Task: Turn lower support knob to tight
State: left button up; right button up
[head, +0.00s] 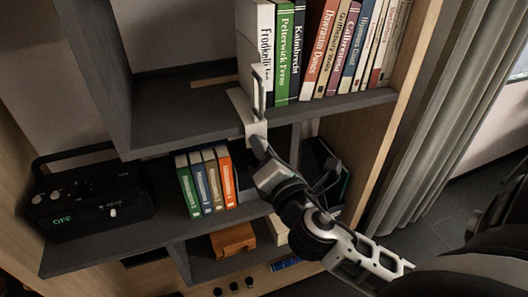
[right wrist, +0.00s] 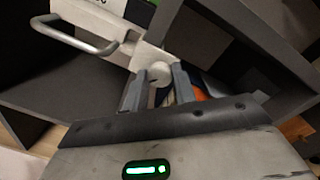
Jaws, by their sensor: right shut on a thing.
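A pale bracket (head: 246,108) is fixed at the front edge of the upper shelf, below the white book, with a metal loop handle (head: 259,88) standing up from it. In the right wrist view the bracket (right wrist: 100,27) shows with its handle (right wrist: 75,38) at the upper left. A small round pale knob (right wrist: 160,73) sits at the bracket's lower end. My right gripper (head: 260,146) reaches up to it from below; its two fingers (right wrist: 157,83) are shut on the knob, one on each side. The knob is hidden in the head view. My left gripper is not in view.
A row of books (head: 330,50) stands on the upper shelf (head: 190,118). Below are several smaller books (head: 205,180), a black device reading OFF (head: 90,199) and an orange-brown box (head: 233,240). A grey curtain (head: 425,130) hangs at the right.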

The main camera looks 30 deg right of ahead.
jog(key=shift+m+h+b, duration=0.5)
jog(key=shift+m+b, duration=0.15)
jog(key=shift+m, duration=4.45)
jog(key=o, duration=1)
jog(key=shift+s+f, duration=0.1)
